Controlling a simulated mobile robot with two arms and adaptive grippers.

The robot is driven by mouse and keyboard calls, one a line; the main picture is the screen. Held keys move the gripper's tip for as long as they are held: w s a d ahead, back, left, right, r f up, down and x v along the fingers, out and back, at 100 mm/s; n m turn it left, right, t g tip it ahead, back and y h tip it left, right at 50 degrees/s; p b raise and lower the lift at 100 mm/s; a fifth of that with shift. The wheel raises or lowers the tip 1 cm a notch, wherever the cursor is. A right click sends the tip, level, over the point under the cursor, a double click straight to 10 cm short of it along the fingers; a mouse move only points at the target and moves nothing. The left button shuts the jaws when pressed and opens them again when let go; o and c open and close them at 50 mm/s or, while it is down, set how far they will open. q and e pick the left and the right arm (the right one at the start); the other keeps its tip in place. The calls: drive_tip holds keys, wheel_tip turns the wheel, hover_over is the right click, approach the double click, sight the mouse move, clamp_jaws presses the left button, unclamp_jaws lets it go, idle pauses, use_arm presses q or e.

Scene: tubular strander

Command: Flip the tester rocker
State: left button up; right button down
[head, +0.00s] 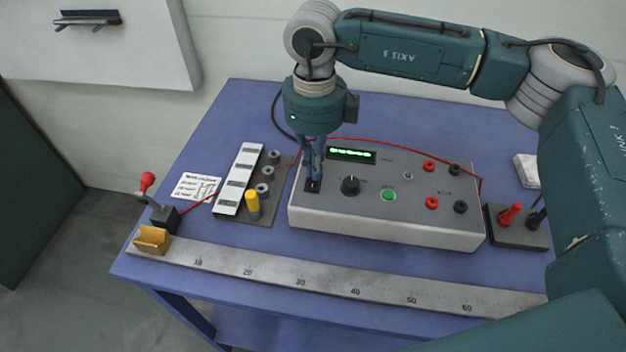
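My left gripper is not in view.
A steel ruler (330,283) runs along the table's front. Left of the tester stand a board with grey cylinders and a yellow one (253,203), and a red-knobbed lever (147,181). A red wire crosses the tester's back. A dark block with red and black plugs (517,228) stands right.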

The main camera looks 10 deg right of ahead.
drive_tip(key=shift+f, duration=0.3)
drive_tip(key=shift+s+r, duration=0.1)
drive_tip(key=shift+r, duration=0.75)
drive_tip(key=shift+r+p, duration=1.4)
drive_tip(key=shift+r, duration=1.3)
